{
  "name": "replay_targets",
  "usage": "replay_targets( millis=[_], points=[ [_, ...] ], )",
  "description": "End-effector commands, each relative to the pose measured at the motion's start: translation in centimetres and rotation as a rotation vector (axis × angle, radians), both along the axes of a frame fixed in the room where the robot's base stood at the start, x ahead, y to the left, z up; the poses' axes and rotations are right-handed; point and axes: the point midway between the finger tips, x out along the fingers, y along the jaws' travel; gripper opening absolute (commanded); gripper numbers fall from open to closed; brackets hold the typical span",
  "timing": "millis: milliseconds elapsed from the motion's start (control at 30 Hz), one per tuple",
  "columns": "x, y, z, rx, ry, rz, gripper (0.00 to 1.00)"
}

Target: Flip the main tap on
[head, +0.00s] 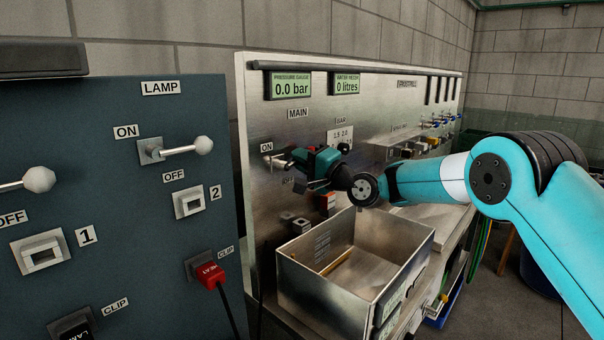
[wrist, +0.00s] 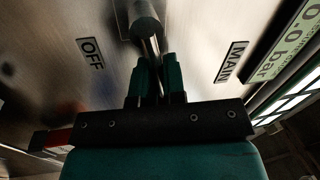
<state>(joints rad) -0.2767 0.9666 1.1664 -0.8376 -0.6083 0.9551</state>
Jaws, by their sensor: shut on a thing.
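The main tap is a metal lever (wrist: 147,30) with a rounded end, on the steel panel between the OFF label (wrist: 91,53) and the MAIN label (wrist: 231,61) in the wrist view. My gripper (wrist: 157,78) has its two green fingers on either side of the lever's shaft, shut on it. In the head view my gripper (head: 308,164) is at the panel below the MAIN label (head: 298,113), beside the ON label (head: 266,147). It hides most of the tap there. The pressure gauge (head: 291,86) reads 0.0 bar.
An open steel bin (head: 320,288) stands below my gripper. A dark panel (head: 120,210) at the left carries a lamp lever (head: 180,148), switches and a red plug (head: 209,275). More valves (head: 440,120) line the steel panel farther right.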

Motion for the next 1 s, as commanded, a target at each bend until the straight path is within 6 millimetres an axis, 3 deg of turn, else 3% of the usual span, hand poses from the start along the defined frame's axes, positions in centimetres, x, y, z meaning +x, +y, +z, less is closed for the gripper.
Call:
replay_targets(
  millis=[67,1000],
  points=[
    [0.0,0.0,-0.4,-0.039,-0.056,-0.001,0.0],
    [-2.0,1.6,3.1,-0.577,-0.743,0.001,0.0]
  ],
)
